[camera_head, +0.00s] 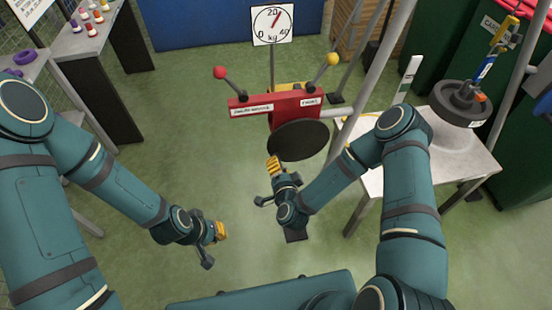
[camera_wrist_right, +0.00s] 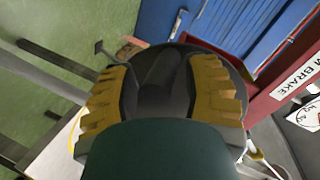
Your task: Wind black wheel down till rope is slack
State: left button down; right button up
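The black wheel (camera_head: 300,141) is a dark disc on the front of the red winch housing (camera_head: 275,104). My right gripper (camera_head: 273,164) is at the wheel's lower left edge. In the right wrist view its yellow fingers (camera_wrist_right: 162,95) are wide apart, with the dark wheel (camera_wrist_right: 205,50) right behind them. I cannot tell whether they touch it. My left gripper (camera_head: 219,231) hangs over bare floor, lower left of the wheel; its finger gap is not clear. The dial (camera_head: 272,24) has a red needle a little right of 20 kg. I cannot clearly make out the rope.
A red-knobbed lever (camera_head: 220,73) and a yellow-knobbed lever (camera_head: 332,60) rise from the housing. A white table (camera_head: 450,155) stands at right, with dark weights (camera_head: 460,102) above it. A shelf with small items (camera_head: 85,35) is at upper left. Green floor is clear at lower left.

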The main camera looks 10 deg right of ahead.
grip_shut()
jog(key=shift+s+d+f+n+h, duration=0.1)
jog(key=shift+d+f+n+h, duration=0.4)
jog(key=shift+f+n, duration=0.45)
jog(key=shift+d, duration=0.1)
jog(key=shift+d+f+n+h, duration=0.3)
jog(key=shift+d+f+n, duration=0.4)
jog(key=shift+n, duration=0.25)
jog(key=shift+d+f+n+h, duration=0.4)
jog(key=shift+d+n, duration=0.4)
jog(key=shift+n, duration=0.1)
